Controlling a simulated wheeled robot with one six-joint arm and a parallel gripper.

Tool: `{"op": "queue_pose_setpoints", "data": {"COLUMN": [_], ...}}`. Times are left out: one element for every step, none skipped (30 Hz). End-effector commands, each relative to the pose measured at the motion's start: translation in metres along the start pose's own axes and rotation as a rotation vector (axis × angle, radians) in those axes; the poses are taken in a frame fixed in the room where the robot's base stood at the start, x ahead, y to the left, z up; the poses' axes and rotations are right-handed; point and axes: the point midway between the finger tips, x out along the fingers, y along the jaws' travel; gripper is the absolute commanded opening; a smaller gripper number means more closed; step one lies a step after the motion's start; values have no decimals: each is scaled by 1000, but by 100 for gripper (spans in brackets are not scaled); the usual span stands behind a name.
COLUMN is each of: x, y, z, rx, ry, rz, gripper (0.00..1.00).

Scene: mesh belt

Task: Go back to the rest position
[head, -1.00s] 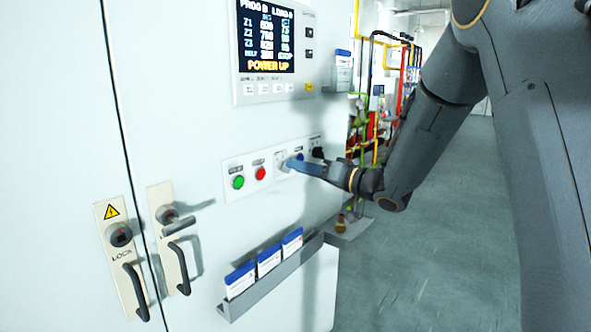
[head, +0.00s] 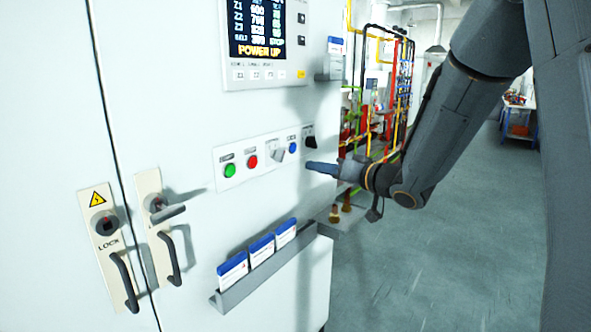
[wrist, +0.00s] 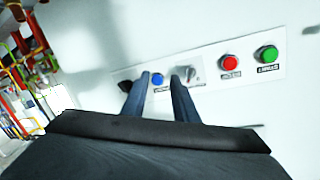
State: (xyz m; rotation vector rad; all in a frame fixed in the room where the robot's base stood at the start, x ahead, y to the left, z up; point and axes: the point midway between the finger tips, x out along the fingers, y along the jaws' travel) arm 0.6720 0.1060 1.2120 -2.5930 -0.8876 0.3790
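My gripper (head: 318,168) is in front of the cabinet's button panel (head: 237,184), below and right of the grey selector knob (head: 277,155). The wrist view shows its two fingers apart with nothing between them (wrist: 161,85). The fingers look clear of the panel. The panel also carries a green button (head: 230,170), a red button (head: 252,161), a blue button (head: 292,147) and a black switch (head: 310,142). In the wrist view, the grey knob (wrist: 190,73) and the blue button (wrist: 158,80) lie just beyond the fingertips.
The white cabinet has a display (head: 262,28) reading "POWER UP". Door handles (head: 168,255) stick out at the left. A grey card rack (head: 265,271) juts out below the panel. Coloured pipes (head: 385,85) stand behind the cabinet. The floor (head: 430,270) at right is clear.

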Motion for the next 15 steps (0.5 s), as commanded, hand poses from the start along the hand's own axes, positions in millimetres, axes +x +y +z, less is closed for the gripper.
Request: {"op": "queue_pose_setpoints", "data": {"x": [-5, -9, -18, -25, -33, -45, -55, -67, -82, -95, -108, -126, -140, -154, -172], "y": [14, 25, 38, 48, 57, 67, 74, 80, 86, 88, 90, 90, 89, 86, 80], "z": [8, 14, 24, 32, 40, 54, 64, 76, 91, 104, 118, 136, 150, 164, 183], "rx": [-22, -35, -53, -61, -69, -75, -79, -80, -77, -73, -66, -55, -43, -31, -10], "ry": [-19, -36, -65, -91, -120, -166, -204, -246, -304, -353, -403, -474, -530, -587, -664], "rz": [91, 155, 239, 299, 357, 430, 482, 531, 592, 632, 670, 713, 742, 765, 788], "gripper": [27, 27, 27, 27, 27, 27, 27, 27, 27, 27, 27, 27, 27, 27, 27]}}
